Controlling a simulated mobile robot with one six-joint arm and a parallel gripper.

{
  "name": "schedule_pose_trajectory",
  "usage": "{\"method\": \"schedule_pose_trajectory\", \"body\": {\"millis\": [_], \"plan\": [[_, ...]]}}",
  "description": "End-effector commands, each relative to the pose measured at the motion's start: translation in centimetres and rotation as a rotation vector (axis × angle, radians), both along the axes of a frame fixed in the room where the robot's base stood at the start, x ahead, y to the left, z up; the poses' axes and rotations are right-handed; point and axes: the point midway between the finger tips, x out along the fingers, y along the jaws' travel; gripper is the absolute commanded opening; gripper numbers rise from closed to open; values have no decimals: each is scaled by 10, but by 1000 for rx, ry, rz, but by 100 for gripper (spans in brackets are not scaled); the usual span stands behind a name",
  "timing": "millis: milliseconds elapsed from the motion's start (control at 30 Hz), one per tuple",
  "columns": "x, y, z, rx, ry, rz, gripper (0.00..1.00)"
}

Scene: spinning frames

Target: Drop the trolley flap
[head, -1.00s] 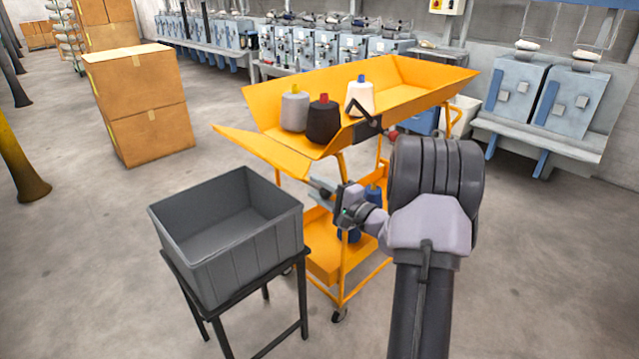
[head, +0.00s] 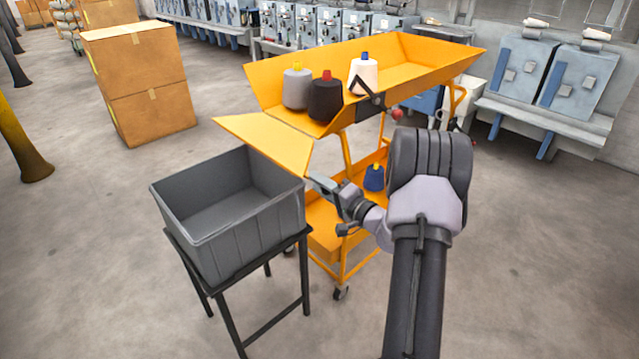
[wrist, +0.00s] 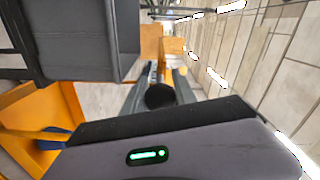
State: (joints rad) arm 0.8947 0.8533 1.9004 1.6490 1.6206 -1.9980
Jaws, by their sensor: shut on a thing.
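The orange trolley (head: 440,62) has a sloped upper tray. Its flap (head: 265,138) hangs out from the tray's left end, tilted toward the grey bin (head: 228,222). My gripper (head: 318,182) is at the flap's near outer corner. In the wrist view, a dark round knob (wrist: 160,96) sits between the fingers, and the gripper is shut on it. A black latch lever (head: 368,103) with a red ball is on the tray's near side. A grey cone (head: 297,88), a black cone (head: 325,100) and a white cone (head: 364,76) stand in the tray.
The bin stands on a black stand (head: 272,335) just below and left of the flap, close to my gripper. A blue cone (head: 374,179) is on the trolley's lower shelf. Cardboard boxes (head: 140,80) stand behind left. Floor is clear at the lower right.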

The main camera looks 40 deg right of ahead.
Motion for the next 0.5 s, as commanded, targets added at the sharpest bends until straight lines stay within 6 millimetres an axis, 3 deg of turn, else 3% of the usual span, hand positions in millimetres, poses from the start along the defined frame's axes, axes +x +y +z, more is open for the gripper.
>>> {"method": "schedule_pose_trajectory", "body": {"millis": [233,267,300,500], "plan": [[0,0,0,2,0,-2,0],[0,0,0,2,0,-2,35],[0,0,0,2,0,-2,42],[0,0,0,1,0,-1,42]]}}
